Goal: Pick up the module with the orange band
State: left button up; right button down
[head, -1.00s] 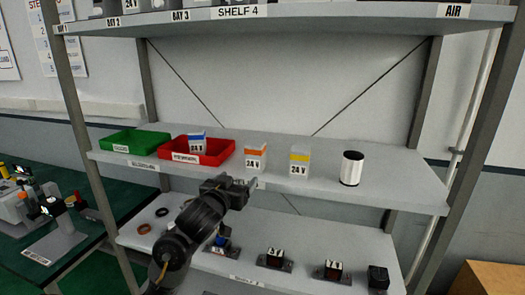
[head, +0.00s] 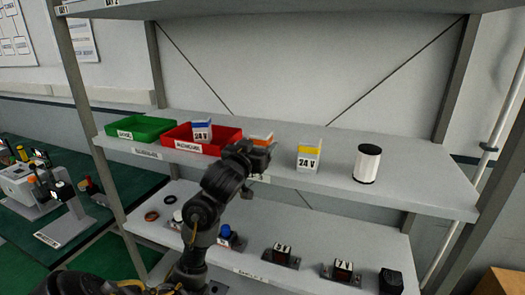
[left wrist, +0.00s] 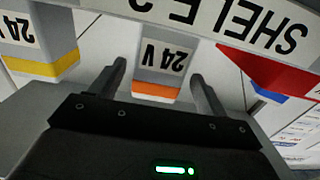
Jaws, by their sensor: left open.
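The module with the orange band (head: 262,135) stands on the middle shelf, between the red bin and the yellow-banded module. My left gripper (head: 262,150) is in front of it and hides most of it in the head view. In the left wrist view the white-and-grey orange-banded module (left wrist: 158,60), labelled 24 V, appears upside down between the two spread fingers of my left gripper (left wrist: 158,72). The gripper is open, and I cannot tell whether a finger touches the module. My right gripper is not in view.
A yellow-banded module (head: 308,157) and a white cylinder (head: 367,163) stand to the right. A red bin (head: 228,137) holding a blue-banded module (head: 202,131) and a green bin (head: 139,129) are to the left. The labelled shelf edge (left wrist: 220,20) crosses the wrist view.

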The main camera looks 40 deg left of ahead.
pick_arm(q)
jog(key=shift+r, duration=0.1)
jog(key=shift+w+a+b, duration=0.15)
jog(key=shift+b, duration=0.3)
jog(key=x, duration=0.1)
jog(key=b+x, duration=0.1)
jog(key=x, duration=0.2)
jog(key=shift+d+r, duration=0.15)
jog(key=shift+d, duration=0.2)
jog(key=shift+w+a, duration=0.15)
jog(key=shift+w, duration=0.25)
jog(key=shift+s+a+r, duration=0.15)
jog(key=shift+s, duration=0.1)
jog(key=shift+w, duration=0.15)
jog(key=c, duration=1.2)
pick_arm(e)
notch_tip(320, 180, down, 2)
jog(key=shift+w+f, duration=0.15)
